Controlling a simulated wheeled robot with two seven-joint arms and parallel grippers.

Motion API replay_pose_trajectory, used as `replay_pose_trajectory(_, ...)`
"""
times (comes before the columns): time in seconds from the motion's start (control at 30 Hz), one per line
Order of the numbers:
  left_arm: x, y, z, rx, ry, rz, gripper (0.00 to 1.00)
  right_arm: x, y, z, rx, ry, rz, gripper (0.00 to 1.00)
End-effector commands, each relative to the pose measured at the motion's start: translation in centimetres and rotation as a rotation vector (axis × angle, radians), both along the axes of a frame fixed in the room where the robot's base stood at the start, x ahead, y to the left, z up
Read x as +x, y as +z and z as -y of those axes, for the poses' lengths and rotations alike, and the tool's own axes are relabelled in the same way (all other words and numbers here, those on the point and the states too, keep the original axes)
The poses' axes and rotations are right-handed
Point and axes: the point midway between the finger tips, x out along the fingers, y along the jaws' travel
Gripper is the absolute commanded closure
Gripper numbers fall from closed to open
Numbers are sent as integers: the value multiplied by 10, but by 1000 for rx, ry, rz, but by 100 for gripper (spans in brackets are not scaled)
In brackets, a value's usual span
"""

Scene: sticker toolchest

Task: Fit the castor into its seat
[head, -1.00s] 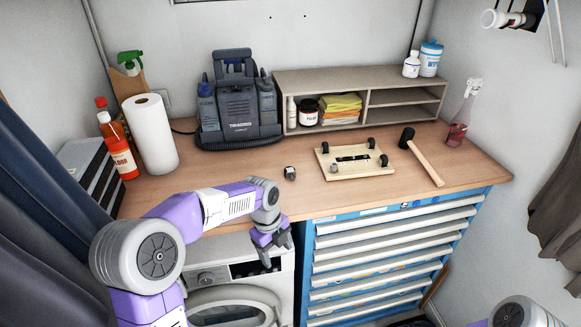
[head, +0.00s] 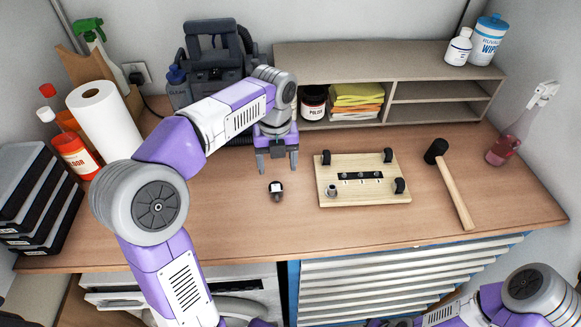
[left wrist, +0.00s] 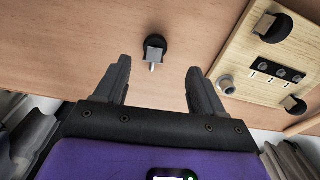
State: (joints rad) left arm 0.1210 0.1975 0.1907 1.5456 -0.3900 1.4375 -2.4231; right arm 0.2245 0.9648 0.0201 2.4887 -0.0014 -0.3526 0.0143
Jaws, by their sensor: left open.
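A loose castor (head: 276,190) with a dark wheel and pale metal fitting lies on the wooden worktop, left of a light wooden board (head: 335,202). The board carries black castors at three corners and a dark strip in its middle. A grey round seat (head: 331,190) is at its front left corner, with no castor on it. My left gripper (head: 277,168) is open and empty, above the worktop just behind the loose castor. In the left wrist view the castor (left wrist: 154,48) lies beyond and between the fingertips, its metal stem showing; the seat (left wrist: 226,84) is to the right. My right gripper is out of view.
A mallet (head: 455,190) lies right of the board. A shelf unit (head: 430,115) and a dark machine (head: 215,65) stand behind. A paper roll (head: 108,125), bottles and black cases (head: 35,200) are at left. Worktop around the castor is clear.

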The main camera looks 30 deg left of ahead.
Motion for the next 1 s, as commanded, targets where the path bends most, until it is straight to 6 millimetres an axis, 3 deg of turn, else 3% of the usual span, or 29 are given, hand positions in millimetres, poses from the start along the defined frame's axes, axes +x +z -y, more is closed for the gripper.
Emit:
replay_pose_trajectory(0.53,0,-69,-3,1,2,-3,31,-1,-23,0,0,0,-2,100)
replay_pose_trajectory(0.83,0,-74,-3,0,3,0,31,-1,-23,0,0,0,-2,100)
replay_pose_trajectory(0.87,0,-74,-3,0,3,0,32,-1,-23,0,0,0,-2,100)
replay_pose_trajectory(1.0,0,-74,-2,0,2,0,54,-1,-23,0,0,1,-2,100)
